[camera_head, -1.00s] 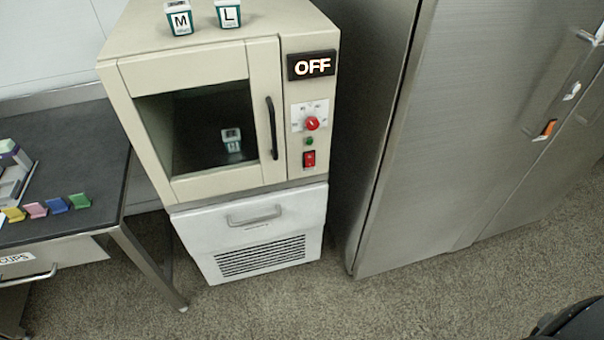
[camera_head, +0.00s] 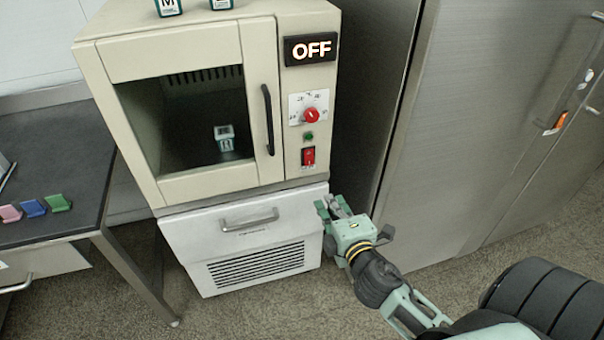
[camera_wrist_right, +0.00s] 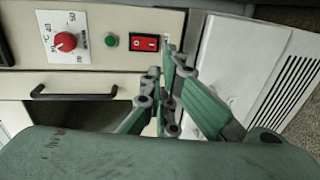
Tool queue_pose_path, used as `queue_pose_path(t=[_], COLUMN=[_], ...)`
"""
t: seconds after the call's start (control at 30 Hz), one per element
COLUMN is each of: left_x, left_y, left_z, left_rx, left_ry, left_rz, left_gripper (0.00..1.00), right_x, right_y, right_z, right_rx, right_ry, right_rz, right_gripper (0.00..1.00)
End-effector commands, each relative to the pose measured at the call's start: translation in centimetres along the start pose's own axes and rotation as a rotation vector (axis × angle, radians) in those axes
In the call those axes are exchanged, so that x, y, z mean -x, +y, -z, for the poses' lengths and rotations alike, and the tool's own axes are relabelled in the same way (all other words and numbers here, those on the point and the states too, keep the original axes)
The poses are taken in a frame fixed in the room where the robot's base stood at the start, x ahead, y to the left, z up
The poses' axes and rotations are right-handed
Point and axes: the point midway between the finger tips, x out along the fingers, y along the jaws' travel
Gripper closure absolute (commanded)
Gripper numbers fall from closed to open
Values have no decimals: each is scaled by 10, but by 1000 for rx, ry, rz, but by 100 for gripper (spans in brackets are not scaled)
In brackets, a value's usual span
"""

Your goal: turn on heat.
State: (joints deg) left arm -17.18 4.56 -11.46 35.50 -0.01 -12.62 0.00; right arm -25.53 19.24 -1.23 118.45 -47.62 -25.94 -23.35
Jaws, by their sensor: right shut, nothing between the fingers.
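The beige oven (camera_head: 180,60) stands with its door closed, and its display (camera_head: 310,49) reads OFF. On its control panel are a red dial (camera_head: 311,115), a green round button or light (camera_head: 308,136) and a red rocker switch (camera_head: 308,156). The right wrist view shows the dial (camera_wrist_right: 65,41), the green button (camera_wrist_right: 111,40) and the red switch (camera_wrist_right: 144,43). My right gripper (camera_head: 328,204) is below and right of the switch, in front of the white lower unit's right edge. In the wrist view its fingertips (camera_wrist_right: 166,62) are closed together, empty, close to the switch. My left gripper is out of view.
A white lower unit (camera_head: 185,240) with a handle and vent supports the oven. A small labelled container (camera_head: 224,143) is inside the oven. A steel cabinet (camera_head: 480,120) stands close at right. A dark table (camera_head: 85,150) with coloured pieces is at left.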

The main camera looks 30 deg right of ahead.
Motion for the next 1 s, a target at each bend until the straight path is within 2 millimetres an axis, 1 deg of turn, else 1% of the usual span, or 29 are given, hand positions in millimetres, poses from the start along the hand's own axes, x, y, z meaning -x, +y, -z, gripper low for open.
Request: queue_pose_path(t=[0.1,0.37,0.47,0.53,0.67,1.0], left_x=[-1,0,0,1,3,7], left_y=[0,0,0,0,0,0], left_z=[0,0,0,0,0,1], left_rx=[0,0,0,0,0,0], left_ry=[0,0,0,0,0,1], left_rz=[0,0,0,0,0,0], left_gripper=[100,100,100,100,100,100], right_x=[1,1,-2,-8,-28,-100], right_y=[7,7,7,8,10,10], right_z=[0,0,0,0,0,0], right_rx=[12,10,10,9,10,9], right_ry=[0,0,1,1,-1,0], right_rz=[-15,-15,-15,-16,-18,-17], right_gripper=[100,100,100,100,100,100])
